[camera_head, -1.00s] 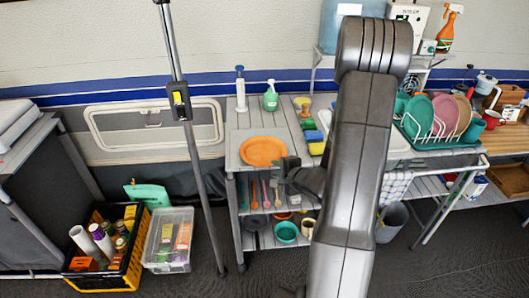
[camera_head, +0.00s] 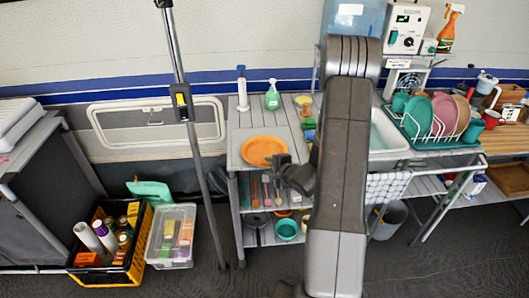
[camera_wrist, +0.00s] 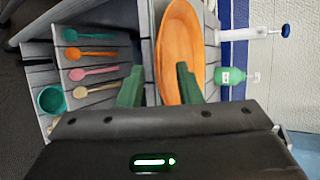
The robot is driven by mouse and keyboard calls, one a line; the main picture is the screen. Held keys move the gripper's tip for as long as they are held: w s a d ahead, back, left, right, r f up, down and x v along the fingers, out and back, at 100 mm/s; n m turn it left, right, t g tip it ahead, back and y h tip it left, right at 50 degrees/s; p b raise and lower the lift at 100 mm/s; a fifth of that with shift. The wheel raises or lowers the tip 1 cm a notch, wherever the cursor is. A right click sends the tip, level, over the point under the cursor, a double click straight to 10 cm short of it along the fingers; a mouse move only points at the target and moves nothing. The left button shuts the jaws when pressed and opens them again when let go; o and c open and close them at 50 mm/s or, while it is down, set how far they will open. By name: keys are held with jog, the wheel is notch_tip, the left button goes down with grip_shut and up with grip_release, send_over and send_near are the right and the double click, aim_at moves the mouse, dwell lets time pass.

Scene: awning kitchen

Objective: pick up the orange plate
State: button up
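The orange plate (camera_head: 264,150) lies on a grey board at the left end of the counter. It also shows in the wrist view (camera_wrist: 178,45), turned on its side and partly covered by a finger. My gripper (camera_head: 277,161) is at the plate's near right side in the head view. In the wrist view my gripper (camera_wrist: 160,70) has its two green fingers apart, with the plate's near rim showing between them. I cannot tell whether either finger touches the plate.
Below is a shelf with utensils and a teal bowl (camera_head: 286,229). A dish rack (camera_head: 432,135) stands farther right.

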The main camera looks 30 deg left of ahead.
grip_shut()
jog(key=shift+r, duration=0.1)
